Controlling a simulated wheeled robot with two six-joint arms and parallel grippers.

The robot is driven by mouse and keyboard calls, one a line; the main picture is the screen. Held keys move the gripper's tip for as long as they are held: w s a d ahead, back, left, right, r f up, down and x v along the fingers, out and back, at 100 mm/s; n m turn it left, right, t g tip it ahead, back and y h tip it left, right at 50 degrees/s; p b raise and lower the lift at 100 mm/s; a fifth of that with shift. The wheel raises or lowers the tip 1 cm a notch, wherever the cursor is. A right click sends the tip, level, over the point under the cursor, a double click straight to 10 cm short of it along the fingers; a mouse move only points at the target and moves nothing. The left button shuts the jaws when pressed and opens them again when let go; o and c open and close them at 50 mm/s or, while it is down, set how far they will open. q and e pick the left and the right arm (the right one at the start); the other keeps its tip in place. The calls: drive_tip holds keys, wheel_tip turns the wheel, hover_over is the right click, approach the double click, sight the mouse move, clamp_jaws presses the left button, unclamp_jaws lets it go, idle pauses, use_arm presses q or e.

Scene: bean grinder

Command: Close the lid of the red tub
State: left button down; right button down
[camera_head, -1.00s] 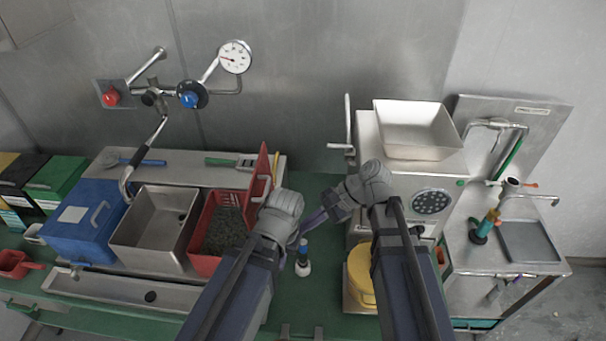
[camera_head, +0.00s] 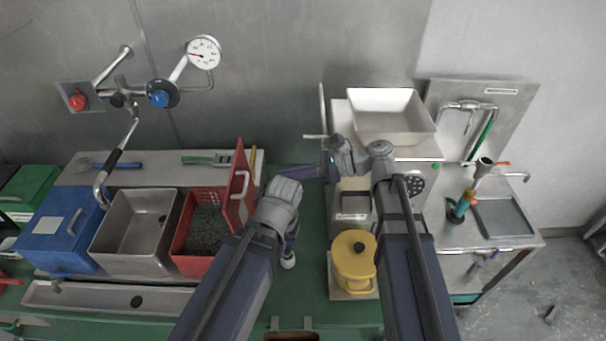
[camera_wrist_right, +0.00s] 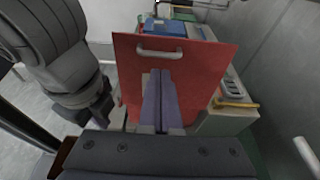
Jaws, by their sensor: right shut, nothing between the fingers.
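The red tub (camera_head: 190,257) stands on the left part of the bench with dark granules inside. Its red lid (camera_head: 233,206) is open and stands up at the tub's right side, with a pale handle (camera_head: 243,184). My right gripper (camera_head: 280,177) is to the right of the lid, its purple fingers pointing left toward it. In the right wrist view the shut, empty fingers (camera_wrist_right: 164,75) are in front of the lid (camera_wrist_right: 200,75), below its handle (camera_wrist_right: 160,54). Contact with the lid is unclear. My left gripper (camera_head: 293,236) is mostly hidden by its own arm.
A steel bin (camera_head: 130,255) and a blue box (camera_head: 52,248) stand left of the tub. A grinder with a white hopper (camera_head: 390,118) and a yellow container (camera_head: 352,268) stand right of my right gripper. Tools lie on the back shelf (camera_head: 145,176).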

drive_tip(key=b+x, duration=0.1)
drive_tip(key=x, duration=0.6)
drive_tip(key=shift+a+b, duration=0.35)
